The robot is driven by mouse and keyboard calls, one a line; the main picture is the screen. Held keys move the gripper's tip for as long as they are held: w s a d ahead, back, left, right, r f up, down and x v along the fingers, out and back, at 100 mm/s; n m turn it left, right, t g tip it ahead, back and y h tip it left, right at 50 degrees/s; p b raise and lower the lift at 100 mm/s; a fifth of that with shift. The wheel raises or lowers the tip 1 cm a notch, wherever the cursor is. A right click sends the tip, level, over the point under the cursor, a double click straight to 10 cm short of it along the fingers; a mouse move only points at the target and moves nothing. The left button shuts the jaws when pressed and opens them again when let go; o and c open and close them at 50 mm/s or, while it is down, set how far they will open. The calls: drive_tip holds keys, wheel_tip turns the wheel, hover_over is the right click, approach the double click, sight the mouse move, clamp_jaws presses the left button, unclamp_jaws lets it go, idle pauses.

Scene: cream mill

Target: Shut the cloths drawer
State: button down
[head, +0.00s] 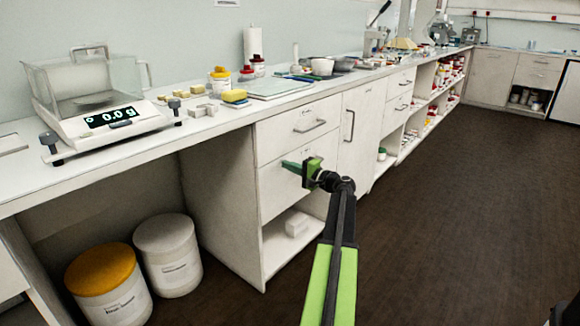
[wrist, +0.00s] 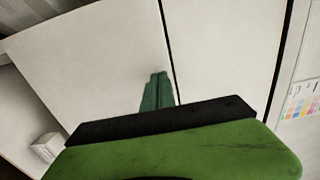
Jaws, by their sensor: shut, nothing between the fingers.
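A white cabinet under the counter has an upper drawer (head: 297,128) with a bar handle and a lower front (head: 272,192) below it. Both look about flush with the cabinet, and I cannot read a label naming the cloths drawer. My gripper (head: 288,166) is shut and empty, its green fingers pointing left at the upper part of the lower front. In the wrist view the fingertips (wrist: 158,78) are close to a pale front panel (wrist: 95,65), beside a dark seam. I cannot tell whether they touch it.
An open shelf with a white block (head: 297,224) lies below the lower front. A cupboard door (head: 360,130) stands to its right. Two lidded tubs, one yellow-topped (head: 100,272) and one white (head: 168,258), stand under the counter at left. Dark floor on the right is clear.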

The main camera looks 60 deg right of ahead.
drive_tip(key=s, duration=1.3)
drive_tip(key=shift+a, duration=0.15)
drive_tip(key=w+a+f+n+g+y+p, duration=0.1)
drive_tip(key=w+a+f+n+g+y, duration=0.2)
drive_tip(key=w+a, duration=0.6)
drive_tip(key=w+a+f+n+g+y+p, duration=0.1)
drive_tip(key=w+a+f+n+g+y, duration=0.25)
drive_tip(key=a, duration=1.05)
drive_tip(key=w+a+f+n+g+y+p, duration=0.1)
drive_tip(key=w+a+f+n+g, duration=0.1)
drive_tip(key=w+a+f, duration=0.55)
drive_tip(key=s+a+f+n+g+h+p, duration=0.1)
drive_tip(key=s+a+n+g+h, duration=0.15)
drive_tip(key=a, duration=0.95)
drive_tip(key=s+a+f+n+g+h+p, duration=0.15)
drive_tip(key=a+n+g, duration=0.25)
drive_tip(key=a, duration=0.8)
drive_tip(key=s+a+f+n+g+h, duration=0.2)
drive_tip(key=s+a+n+g, duration=0.15)
drive_tip(key=a, duration=0.85)
wheel_tip(320, 180, up, 38)
drive_tip(key=w+p, duration=0.1)
drive_tip(key=p, duration=3.6)
drive_tip(key=shift+d+p, duration=0.15)
drive_tip(key=shift+p, duration=0.2)
drive_tip(key=shift+w+t, duration=0.1)
drive_tip(key=shift+t, duration=0.15)
